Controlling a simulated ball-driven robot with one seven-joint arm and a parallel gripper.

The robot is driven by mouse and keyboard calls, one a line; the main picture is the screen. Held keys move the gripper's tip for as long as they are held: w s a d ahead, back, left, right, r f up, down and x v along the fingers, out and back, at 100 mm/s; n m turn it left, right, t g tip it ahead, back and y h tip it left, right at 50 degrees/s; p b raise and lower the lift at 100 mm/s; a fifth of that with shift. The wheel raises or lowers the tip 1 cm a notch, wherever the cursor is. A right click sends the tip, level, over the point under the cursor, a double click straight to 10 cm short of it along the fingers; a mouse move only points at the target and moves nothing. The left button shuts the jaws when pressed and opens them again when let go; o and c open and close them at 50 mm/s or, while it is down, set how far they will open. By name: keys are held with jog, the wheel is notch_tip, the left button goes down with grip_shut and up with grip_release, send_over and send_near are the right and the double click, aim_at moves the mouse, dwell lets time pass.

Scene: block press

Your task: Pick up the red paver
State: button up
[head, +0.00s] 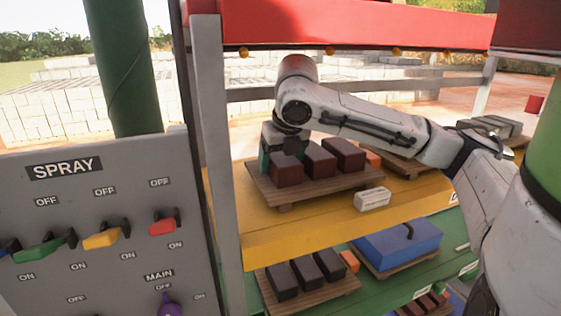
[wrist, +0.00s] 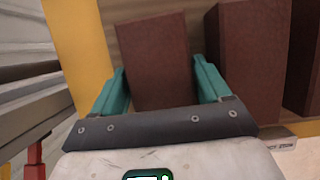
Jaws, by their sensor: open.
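Three red-brown pavers stand in a row on a wooden pallet (head: 313,192) on the yellow shelf. The leftmost red paver (head: 286,169) is at my gripper (head: 268,158), which is partly hidden behind it in the head view. In the wrist view, the open teal fingers of my gripper (wrist: 158,72) are on either side of this red paver (wrist: 150,58). I cannot tell whether they touch it. The middle red paver (wrist: 248,62) is close to the right finger, and the third (wrist: 303,60) is farther right.
A white block (head: 372,199) lies on the yellow shelf (head: 300,230) by the pallet. The shelf below holds dark pavers (head: 305,274) and a blue block (head: 397,245). A white post (head: 215,150) and the SPRAY panel (head: 95,220) stand to the left. A red beam (head: 350,22) is overhead.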

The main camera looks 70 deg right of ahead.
jog(key=shift+f, duration=0.3)
dwell(0.5)
jog(key=c, duration=1.4)
jog(key=shift+r, duration=0.1)
grip_shut()
